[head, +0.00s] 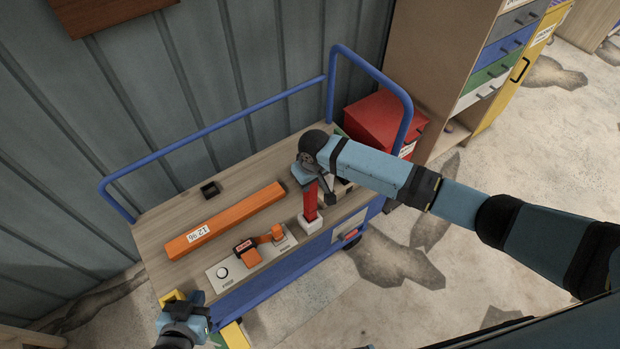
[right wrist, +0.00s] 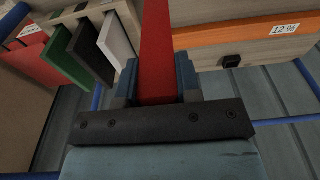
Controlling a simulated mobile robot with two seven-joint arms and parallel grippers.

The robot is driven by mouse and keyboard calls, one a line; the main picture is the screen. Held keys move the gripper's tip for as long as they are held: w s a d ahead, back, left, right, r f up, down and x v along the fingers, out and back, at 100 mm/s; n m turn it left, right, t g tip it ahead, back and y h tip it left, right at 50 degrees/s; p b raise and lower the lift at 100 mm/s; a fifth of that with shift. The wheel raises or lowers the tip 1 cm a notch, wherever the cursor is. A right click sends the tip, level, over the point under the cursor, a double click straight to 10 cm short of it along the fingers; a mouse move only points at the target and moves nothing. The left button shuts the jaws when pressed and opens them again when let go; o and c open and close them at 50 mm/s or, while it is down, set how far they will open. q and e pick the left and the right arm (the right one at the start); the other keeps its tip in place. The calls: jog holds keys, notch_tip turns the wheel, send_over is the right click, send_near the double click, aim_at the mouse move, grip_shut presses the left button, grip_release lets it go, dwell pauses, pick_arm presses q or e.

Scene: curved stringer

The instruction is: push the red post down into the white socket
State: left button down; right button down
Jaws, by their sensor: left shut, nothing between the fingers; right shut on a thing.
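The red post (head: 310,202) stands roughly upright at the front right of the cart top, its lower end at the white socket (head: 310,224). I cannot tell how deep it sits in the socket. My right gripper (head: 312,184) is shut on the upper part of the post, coming in from the right. In the right wrist view the post (right wrist: 157,40) runs up between the two blue fingers of the gripper (right wrist: 157,82); the socket is not visible there. My left gripper (head: 185,312) is shut and empty near the cart's front left corner, away from the post.
On the wooden cart top (head: 165,222) lie a long orange beam (head: 228,220), a small black open box (head: 210,189) and a grey plate (head: 224,271) with an orange lever (head: 262,243). A red box (head: 378,125) is at the back right. Blue rails (head: 225,122) edge the cart.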

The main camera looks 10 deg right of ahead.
jog(key=shift+f+b, duration=1)
jog(key=shift+f, duration=1.6)
jog(key=c, duration=0.7)
grip_release()
jog(key=shift+c, duration=0.2)
notch_tip(320, 180, up, 14)
jog(key=s, duration=0.1)
jog(key=shift+s+d, duration=0.25)
jog(key=shift+d, duration=0.05)
jog(key=shift+f, duration=0.15)
